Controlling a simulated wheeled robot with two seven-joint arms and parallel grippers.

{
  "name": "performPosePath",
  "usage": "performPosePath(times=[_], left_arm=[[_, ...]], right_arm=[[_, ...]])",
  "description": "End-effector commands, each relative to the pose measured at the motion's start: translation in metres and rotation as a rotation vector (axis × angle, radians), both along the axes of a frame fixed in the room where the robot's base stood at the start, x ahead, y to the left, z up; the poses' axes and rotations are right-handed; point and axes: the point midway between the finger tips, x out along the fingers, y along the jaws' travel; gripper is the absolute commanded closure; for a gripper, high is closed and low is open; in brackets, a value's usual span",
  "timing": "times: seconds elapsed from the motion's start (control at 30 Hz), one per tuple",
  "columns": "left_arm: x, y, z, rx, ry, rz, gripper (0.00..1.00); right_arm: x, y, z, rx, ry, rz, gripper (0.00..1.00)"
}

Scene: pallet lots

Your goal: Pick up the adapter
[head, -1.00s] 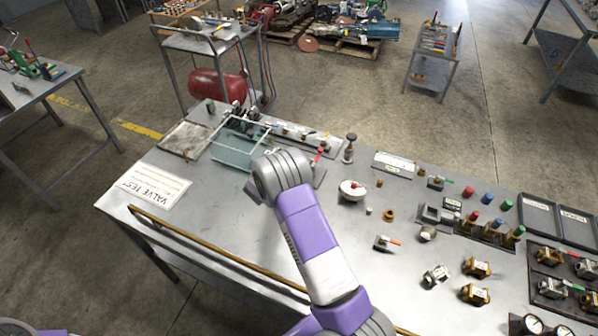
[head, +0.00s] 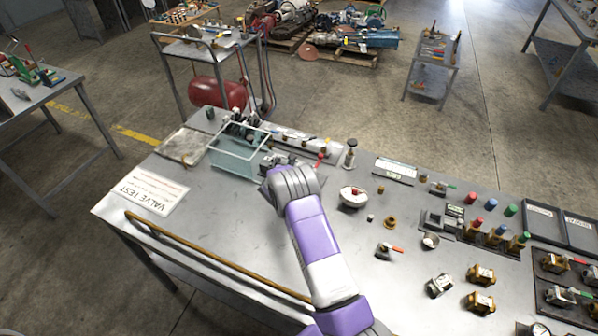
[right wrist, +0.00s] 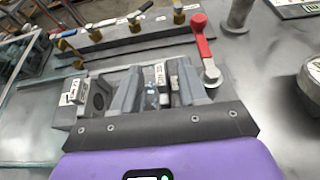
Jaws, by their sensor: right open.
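My right gripper (head: 286,178) is over the steel bench, at the near side of a grey vise-like fixture (head: 275,162). In the head view my wrist hides its fingers. In the right wrist view the open right gripper (right wrist: 155,82) points at the fixture's grey block with a white label (right wrist: 75,92). A labelled part and small metal pieces show between the fingers; I cannot tell whether they touch. I cannot tell for sure which piece is the adapter. A small brass ring-shaped fitting (head: 390,222) lies on the bench to the gripper's right. My left gripper is not in view.
A red-handled lever (right wrist: 203,45) stands close beside the fixture. A clear-walled box (head: 238,160) is at its left, a white dish (head: 353,197) at its right. Valves and gauges crowd the bench's right side.

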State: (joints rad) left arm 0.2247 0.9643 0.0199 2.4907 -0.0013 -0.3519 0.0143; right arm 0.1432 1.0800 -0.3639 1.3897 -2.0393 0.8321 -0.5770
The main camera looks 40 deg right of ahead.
Motion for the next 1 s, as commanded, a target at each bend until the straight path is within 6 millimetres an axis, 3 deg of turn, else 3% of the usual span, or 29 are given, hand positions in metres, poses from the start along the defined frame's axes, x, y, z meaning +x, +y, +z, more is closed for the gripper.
performPosePath(times=[0.17, 0.43, 0.83, 1.0], left_arm=[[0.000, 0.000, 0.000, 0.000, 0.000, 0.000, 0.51], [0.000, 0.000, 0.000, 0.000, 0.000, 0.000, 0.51], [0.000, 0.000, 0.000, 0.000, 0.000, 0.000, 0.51], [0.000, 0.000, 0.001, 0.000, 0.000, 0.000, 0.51]], right_arm=[[0.000, 0.000, 0.000, 0.001, 0.000, 0.000, 0.59], [0.000, 0.000, 0.000, 0.001, 0.000, 0.000, 1.00], [0.000, 0.000, 0.001, 0.000, -0.001, 0.000, 1.00], [0.000, 0.000, 0.012, 0.000, -0.002, -0.002, 1.00]])
